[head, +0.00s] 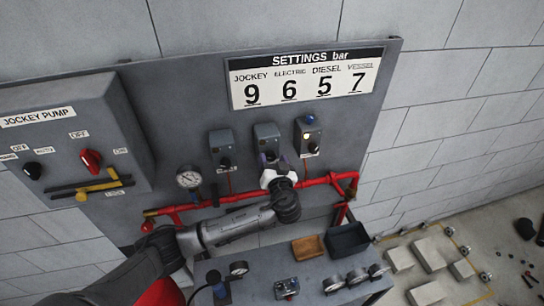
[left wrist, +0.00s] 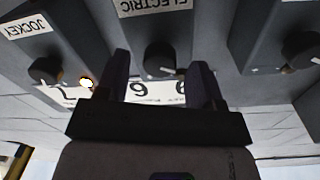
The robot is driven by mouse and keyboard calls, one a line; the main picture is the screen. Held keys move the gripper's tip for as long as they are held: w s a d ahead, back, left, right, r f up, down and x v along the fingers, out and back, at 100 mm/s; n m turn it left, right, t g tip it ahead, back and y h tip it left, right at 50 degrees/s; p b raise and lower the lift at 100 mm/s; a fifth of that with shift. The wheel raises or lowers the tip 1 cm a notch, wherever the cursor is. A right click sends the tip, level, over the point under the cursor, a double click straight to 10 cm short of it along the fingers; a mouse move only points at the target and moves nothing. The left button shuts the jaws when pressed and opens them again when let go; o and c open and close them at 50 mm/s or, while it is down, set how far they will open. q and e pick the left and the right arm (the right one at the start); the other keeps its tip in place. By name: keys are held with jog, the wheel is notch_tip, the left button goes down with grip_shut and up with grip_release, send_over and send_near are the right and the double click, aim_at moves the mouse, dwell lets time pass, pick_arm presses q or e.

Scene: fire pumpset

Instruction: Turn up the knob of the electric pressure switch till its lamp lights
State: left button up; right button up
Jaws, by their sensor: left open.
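The electric pressure switch (head: 266,136) is a grey box on the panel, between two similar boxes. My left gripper (head: 277,172) is in front of its lower part and hides its knob and lamp in the head view. In the left wrist view the black knob (left wrist: 160,61) shows below the ELECTRIC label (left wrist: 153,6). The open fingers of my left gripper (left wrist: 162,77) stand on either side of the knob, with gaps visible. I cannot see a lit lamp on the electric switch. My right gripper is not in view.
The settings sign (head: 305,80) reads 6 for electric. Red pipes (head: 235,196) run below; a gauge (head: 189,178) is on the left.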

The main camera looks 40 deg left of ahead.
pick_arm(q)
jog(key=shift+w+a, duration=0.35)
jog(key=shift+a, duration=0.05)
jog(key=c, duration=0.9)
jog(key=shift+d+f+b, duration=0.1)
jog(key=shift+f+b, duration=0.15)
jog(key=shift+b, duration=0.65)
jog(key=shift+r+m+b, duration=0.1)
jog(key=shift+m+b, duration=0.3)
jog(key=shift+b, duration=0.05)
jog(key=shift+r, duration=0.2)
